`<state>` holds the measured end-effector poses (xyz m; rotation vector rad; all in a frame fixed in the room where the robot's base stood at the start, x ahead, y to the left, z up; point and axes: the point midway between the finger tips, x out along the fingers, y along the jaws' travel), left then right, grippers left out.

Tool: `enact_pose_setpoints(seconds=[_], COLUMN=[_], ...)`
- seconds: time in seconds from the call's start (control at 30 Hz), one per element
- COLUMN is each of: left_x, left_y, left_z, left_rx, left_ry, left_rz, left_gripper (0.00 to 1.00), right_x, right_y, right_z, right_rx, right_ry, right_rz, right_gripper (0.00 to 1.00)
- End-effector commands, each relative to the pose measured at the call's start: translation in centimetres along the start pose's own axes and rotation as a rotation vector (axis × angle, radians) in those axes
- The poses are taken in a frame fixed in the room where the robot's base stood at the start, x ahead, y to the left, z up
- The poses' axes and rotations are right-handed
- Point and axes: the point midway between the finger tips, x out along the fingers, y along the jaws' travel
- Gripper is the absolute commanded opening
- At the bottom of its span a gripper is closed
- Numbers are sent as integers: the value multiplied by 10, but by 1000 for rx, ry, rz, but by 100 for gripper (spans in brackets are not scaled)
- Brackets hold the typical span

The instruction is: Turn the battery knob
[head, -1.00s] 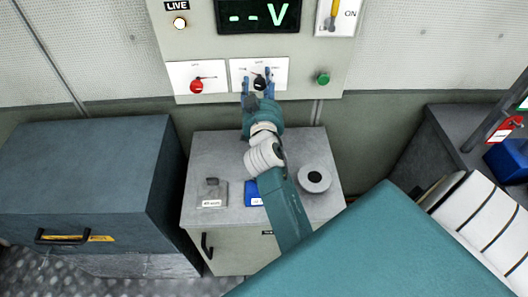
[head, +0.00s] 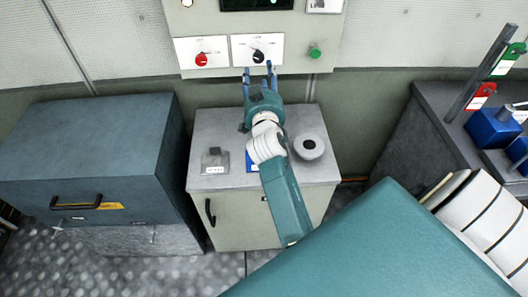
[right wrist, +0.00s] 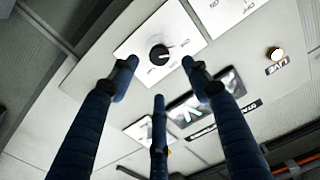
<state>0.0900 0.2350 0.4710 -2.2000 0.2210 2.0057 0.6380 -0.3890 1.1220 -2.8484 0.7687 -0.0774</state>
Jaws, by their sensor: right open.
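A black knob (head: 258,55) sits on a white plate on the lower part of the wall panel; it also shows in the right wrist view (right wrist: 159,54). A red knob (head: 201,58) sits on a similar white plate to its left. The labels are too small to read, so I cannot tell by name which is the battery knob. My right gripper (head: 258,74) is open and empty just below the black knob, its fingers pointing up at the panel. In the right wrist view, the fingers (right wrist: 160,85) are apart and clear of the knob. My left gripper is not in view.
A green button (head: 315,52) is right of the black knob. Below the panel, a grey cabinet (head: 225,118) carries a small block (head: 215,161) and a round roll (head: 308,146). A blue-grey chest (head: 85,140) stands left. A dark bench (head: 432,125) stands right.

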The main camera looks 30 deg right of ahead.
Motion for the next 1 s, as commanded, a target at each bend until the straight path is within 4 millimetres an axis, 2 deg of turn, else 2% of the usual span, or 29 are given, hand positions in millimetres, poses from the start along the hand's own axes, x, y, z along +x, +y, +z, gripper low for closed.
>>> enact_pose_setpoints(seconds=[0.07,0.57,1.0], left_x=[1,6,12], left_y=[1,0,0], left_z=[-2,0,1], left_rx=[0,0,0], left_ry=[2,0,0], left_rz=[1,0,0], left_gripper=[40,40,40], right_x=[0,-33,-78], right_y=[1,18,31], right_z=[4,77,150], right_rx=[-4,-102,-210], right_ry=[-7,-200,-411], right_rz=[0,5,-22], right_gripper=[48,48,48])
